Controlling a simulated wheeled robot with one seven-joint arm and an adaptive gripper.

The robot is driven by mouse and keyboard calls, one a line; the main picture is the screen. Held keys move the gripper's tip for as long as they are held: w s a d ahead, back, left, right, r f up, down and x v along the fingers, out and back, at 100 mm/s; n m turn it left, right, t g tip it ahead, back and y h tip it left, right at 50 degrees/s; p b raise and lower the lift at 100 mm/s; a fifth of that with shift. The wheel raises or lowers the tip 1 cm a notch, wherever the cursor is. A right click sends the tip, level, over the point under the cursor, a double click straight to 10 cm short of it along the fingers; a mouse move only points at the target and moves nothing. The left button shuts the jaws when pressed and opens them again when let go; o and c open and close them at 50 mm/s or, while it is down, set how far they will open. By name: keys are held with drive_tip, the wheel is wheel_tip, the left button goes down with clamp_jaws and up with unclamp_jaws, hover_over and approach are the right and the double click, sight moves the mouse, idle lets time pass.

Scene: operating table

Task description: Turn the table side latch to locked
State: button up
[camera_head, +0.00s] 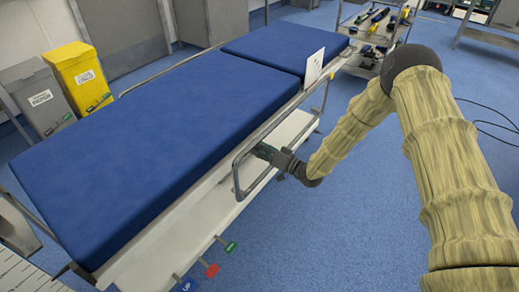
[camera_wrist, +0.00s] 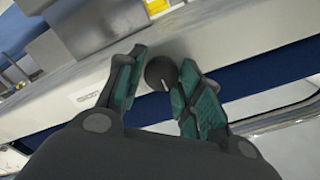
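The operating table (camera_head: 140,115) has a blue padded top and a pale side panel. In the wrist view, a dark round knob with a white pointer line (camera_wrist: 162,73) sits on that pale side panel (camera_wrist: 230,48); it appears to be the side latch. My gripper (camera_wrist: 160,82) has its teal-padded fingers apart, one on each side of the knob. Whether either pad touches it I cannot tell. In the head view my gripper (camera_head: 264,151) is at the table's side, by the metal rail, and the knob is hidden there.
A bent metal side rail (camera_head: 238,172) loops close around my gripper. Coloured pedal tags, including a green one (camera_head: 231,247), stand low by the table. A yellow bin (camera_head: 80,75) is behind the table, and a tool cart (camera_head: 375,30) stands at the back. The floor on the right is mostly clear.

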drive_tip(key=shift+o, duration=1.1)
drive_tip(key=v, duration=1.2)
drive_tip(key=shift+f, duration=0.15)
